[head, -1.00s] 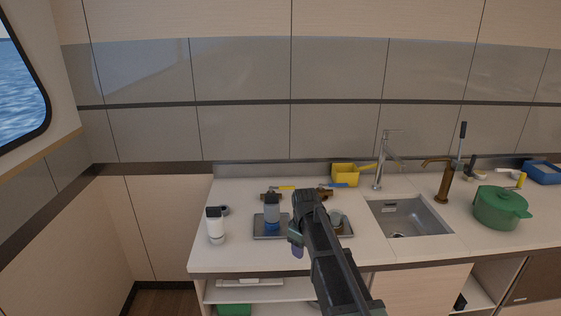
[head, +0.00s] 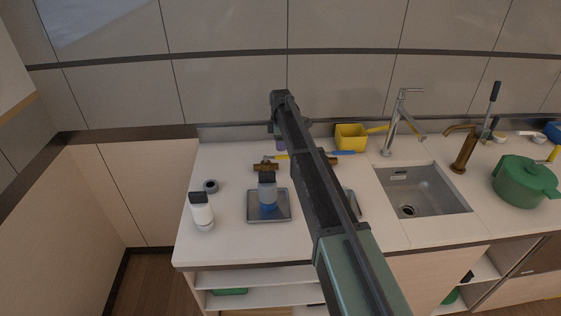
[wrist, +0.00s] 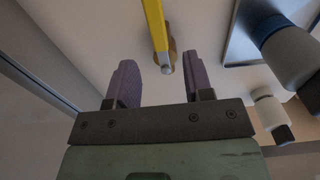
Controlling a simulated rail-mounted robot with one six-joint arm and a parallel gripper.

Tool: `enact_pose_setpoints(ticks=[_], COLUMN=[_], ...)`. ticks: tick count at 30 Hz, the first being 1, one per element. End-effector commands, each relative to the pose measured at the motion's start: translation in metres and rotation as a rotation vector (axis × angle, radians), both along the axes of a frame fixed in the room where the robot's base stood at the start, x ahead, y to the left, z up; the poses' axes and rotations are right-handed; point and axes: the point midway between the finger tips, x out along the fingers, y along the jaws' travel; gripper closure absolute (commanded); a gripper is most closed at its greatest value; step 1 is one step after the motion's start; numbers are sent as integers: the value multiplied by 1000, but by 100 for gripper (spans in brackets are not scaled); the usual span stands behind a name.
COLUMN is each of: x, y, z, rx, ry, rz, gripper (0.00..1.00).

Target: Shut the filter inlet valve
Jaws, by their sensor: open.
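A yellow lever handle (wrist: 154,25) shows in the wrist view, on a brass fitting partly hidden behind it. My gripper (wrist: 158,78) is open, with its two purple fingers apart. The handle's near end lies between the fingers in the picture; I cannot tell the depth, and no contact shows. In the head view the yellow handle (head: 282,157) sits beside a brass valve body (head: 265,167) behind the grey-and-blue canister (head: 267,192). A blue handle (head: 343,153) lies to the right of my arm. My forearm hides what lies between; my fingers (head: 279,143) barely show.
The canister stands on a grey tray (head: 283,215). The back wall is close behind the valves.

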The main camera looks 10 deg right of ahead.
Motion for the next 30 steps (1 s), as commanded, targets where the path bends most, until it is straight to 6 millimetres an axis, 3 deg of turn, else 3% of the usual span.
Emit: enact_pose_setpoints(ticks=[1,6,16,25,30], x=[0,0,0,0,0], y=[0,0,0,0,0], z=[-27,-55,-56,-56,-56], rx=[0,0,0,0,0], ry=[0,0,0,0,0], rz=[0,-1,-1,-1,-1], gripper=[53,53,53,99,100])
